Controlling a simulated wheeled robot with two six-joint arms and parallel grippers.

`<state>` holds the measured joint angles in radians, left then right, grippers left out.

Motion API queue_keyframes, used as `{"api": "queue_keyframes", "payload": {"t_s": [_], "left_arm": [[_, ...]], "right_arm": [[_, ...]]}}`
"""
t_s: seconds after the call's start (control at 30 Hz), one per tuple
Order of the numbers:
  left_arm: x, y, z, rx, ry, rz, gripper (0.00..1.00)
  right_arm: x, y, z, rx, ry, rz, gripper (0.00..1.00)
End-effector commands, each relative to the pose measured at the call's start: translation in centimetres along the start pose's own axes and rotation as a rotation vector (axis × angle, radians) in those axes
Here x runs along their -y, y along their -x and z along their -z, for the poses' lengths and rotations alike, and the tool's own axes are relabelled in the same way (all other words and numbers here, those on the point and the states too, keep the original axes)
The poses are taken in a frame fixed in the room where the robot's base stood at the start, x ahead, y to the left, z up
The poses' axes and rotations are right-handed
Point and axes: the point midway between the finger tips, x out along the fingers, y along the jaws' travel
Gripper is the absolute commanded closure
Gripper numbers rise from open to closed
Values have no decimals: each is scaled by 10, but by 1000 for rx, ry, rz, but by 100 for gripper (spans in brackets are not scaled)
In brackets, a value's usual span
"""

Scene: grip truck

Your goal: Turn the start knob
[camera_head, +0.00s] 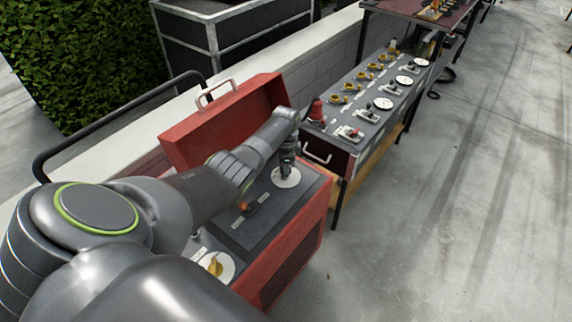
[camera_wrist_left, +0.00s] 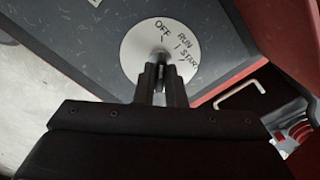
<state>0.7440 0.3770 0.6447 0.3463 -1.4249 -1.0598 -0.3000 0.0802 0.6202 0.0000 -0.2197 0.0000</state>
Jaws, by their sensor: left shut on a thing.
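The start knob (camera_wrist_left: 161,54) is mostly hidden by my fingers. Its white round dial (camera_wrist_left: 130,58) carries the words OFF, RUN and START in the left wrist view. In the head view the dial (camera_head: 286,181) lies on the dark panel of a red box (camera_head: 297,246). My left gripper (camera_head: 287,166) points down over the dial and is shut on the knob; its fingers also show in the left wrist view (camera_wrist_left: 160,78). Which mark the knob points to cannot be told. My right gripper is not in view.
A second white dial with a yellow handle (camera_head: 215,267) is on the same panel, near my arm. The box's red lid (camera_head: 222,120) stands open behind. A long panel with several switches (camera_head: 367,103) stands at the back right. Concrete floor at the right is clear.

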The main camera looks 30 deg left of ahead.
Motion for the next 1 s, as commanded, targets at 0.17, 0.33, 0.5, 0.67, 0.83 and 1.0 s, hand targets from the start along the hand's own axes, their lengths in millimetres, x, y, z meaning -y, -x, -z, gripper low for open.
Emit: {"api": "queue_keyframes", "payload": {"t_s": [0.17, 0.33, 0.5, 0.67, 0.83, 1.0], "left_arm": [[0, 1, 1, -1, 22, 1, 100], [0, 1, 1, -1, 25, 1, 100], [1, 1, 1, -1, 25, 2, 100], [1, 1, 0, -1, 24, 2, 73], [0, 0, 0, 0, 24, 1, 68], [0, 2, 0, 0, 24, 1, 68]], "right_arm": [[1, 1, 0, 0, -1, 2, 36], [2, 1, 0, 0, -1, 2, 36], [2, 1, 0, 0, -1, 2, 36], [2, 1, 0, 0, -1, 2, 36], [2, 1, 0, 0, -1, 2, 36], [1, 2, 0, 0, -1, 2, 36]]}}
